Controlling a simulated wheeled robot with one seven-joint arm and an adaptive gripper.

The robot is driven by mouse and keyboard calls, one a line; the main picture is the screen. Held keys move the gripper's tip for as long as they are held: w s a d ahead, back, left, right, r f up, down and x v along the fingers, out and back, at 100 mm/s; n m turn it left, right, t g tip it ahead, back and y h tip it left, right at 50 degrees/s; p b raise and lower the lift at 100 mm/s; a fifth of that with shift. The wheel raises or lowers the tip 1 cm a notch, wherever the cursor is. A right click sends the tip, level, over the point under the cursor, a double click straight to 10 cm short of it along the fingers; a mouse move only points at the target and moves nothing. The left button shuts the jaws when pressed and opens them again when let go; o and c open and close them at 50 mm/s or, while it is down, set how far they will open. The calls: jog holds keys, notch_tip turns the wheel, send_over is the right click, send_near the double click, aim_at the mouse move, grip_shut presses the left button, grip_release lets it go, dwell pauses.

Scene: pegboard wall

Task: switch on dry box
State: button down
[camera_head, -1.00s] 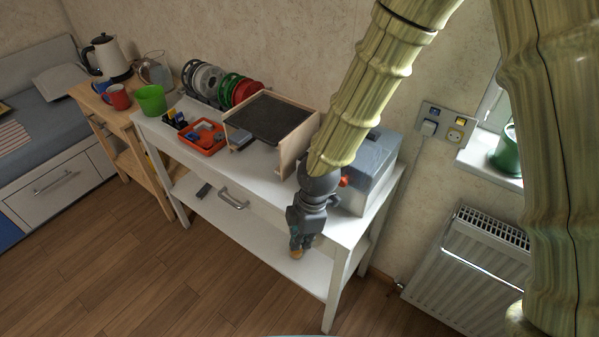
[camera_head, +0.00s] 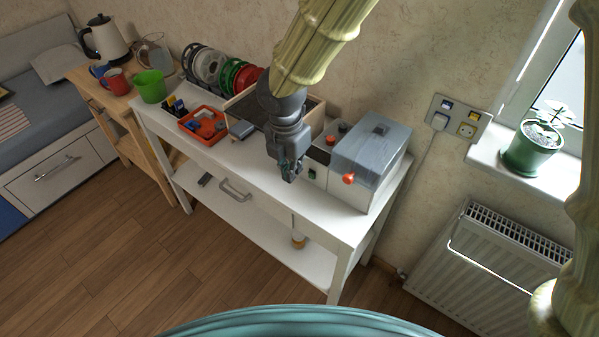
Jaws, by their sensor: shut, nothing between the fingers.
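The dry box (camera_head: 366,160) stands at the right end of the white table, with a translucent grey-blue lid and a white body. An orange-red knob (camera_head: 348,178) sits on its front. To the left of the knob, a pale panel with a dark strip carries a small green switch (camera_head: 312,174); I cannot tell whether it is on or off. My gripper (camera_head: 291,178) is shut and empty, pointing down just left of the green switch. A gap or contact between them cannot be told. My wrist hides part of the tray stand behind it.
A wall socket plate (camera_head: 458,118), a potted plant (camera_head: 533,146) and a radiator (camera_head: 500,262) are at the right. The table's front strip is mostly clear.

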aim_at(311, 175)
jog(key=f, duration=0.9)
jog(key=shift+w+d, duration=0.2)
jog(key=shift+w, duration=0.1)
jog(key=shift+w+d+f, duration=0.1)
jog(key=shift+w+f, duration=0.05)
jog(key=shift+w+d+r+p, duration=0.4)
jog(key=shift+w+d, duration=0.1)
jog(key=shift+w, duration=0.15)
jog(key=shift+w+d+r+p, duration=0.35)
jog(key=shift+w+d, duration=0.15)
jog(key=shift+w, duration=0.15)
jog(key=shift+r, duration=0.15)
